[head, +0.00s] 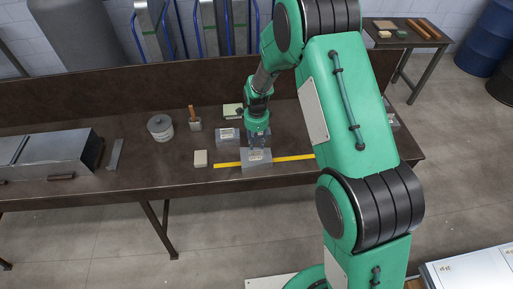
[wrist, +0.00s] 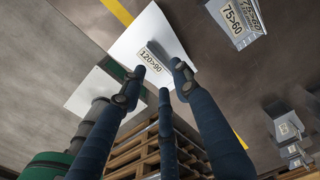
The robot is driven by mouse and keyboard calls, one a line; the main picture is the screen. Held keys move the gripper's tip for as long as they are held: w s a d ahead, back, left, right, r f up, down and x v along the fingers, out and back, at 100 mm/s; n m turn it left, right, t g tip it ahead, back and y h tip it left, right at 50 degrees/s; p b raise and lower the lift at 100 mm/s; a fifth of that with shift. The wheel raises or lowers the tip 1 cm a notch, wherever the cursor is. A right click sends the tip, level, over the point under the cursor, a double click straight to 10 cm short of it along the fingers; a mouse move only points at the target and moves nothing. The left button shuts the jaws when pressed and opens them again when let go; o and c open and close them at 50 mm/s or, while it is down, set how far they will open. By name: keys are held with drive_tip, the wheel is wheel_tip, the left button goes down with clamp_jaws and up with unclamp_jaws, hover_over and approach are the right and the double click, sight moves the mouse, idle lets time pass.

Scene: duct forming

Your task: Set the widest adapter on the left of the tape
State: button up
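A grey adapter (head: 257,165) with a wide flange sits across the yellow tape (head: 292,157) on the brown workbench. In the wrist view this adapter (wrist: 178,35) carries the label "120>90". My gripper (head: 257,144) is directly above it, pointing down. In the wrist view the three dark fingers of my gripper (wrist: 160,78) are spread apart, with their tips close to the label; contact is not clear. A smaller grey adapter (head: 227,136) stands behind the tape, to the left. An adapter labelled "75>60" (wrist: 236,22) shows at the upper right of the wrist view.
A pale block (head: 200,159) lies left of the tape's left end. A large metal duct (head: 60,154) occupies the left bench.

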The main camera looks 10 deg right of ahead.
drive_tip(key=shift+r, duration=2.9)
drive_tip(key=shift+r, duration=0.1)
drive_tip(key=s+d+r+n+t+b, duration=0.1)
drive_tip(key=s+d+r+n, duration=0.15)
drive_tip(key=s+r, duration=0.4)
drive_tip(key=s+d+r+n+t+b, duration=0.1)
drive_tip(key=s+d+r+n+b, duration=0.15)
drive_tip(key=r, duration=0.75)
drive_tip(key=s+d+r+n+t+b, duration=0.1)
drive_tip(key=s+d+r+n, duration=0.15)
drive_tip(key=s+r, duration=0.45)
drive_tip(key=s+d+r+n+t+b, duration=0.1)
drive_tip(key=s+n, duration=0.4)
drive_tip(key=s, duration=0.7)
drive_tip(key=s+d+r+n+t+b, duration=0.1)
drive_tip(key=s+r+n, duration=0.4)
drive_tip(key=s, duration=0.6)
drive_tip(key=shift+s+d+t+b, duration=0.35)
drive_tip(key=shift+d+b, duration=0.5)
drive_tip(key=shift+d, duration=0.3)
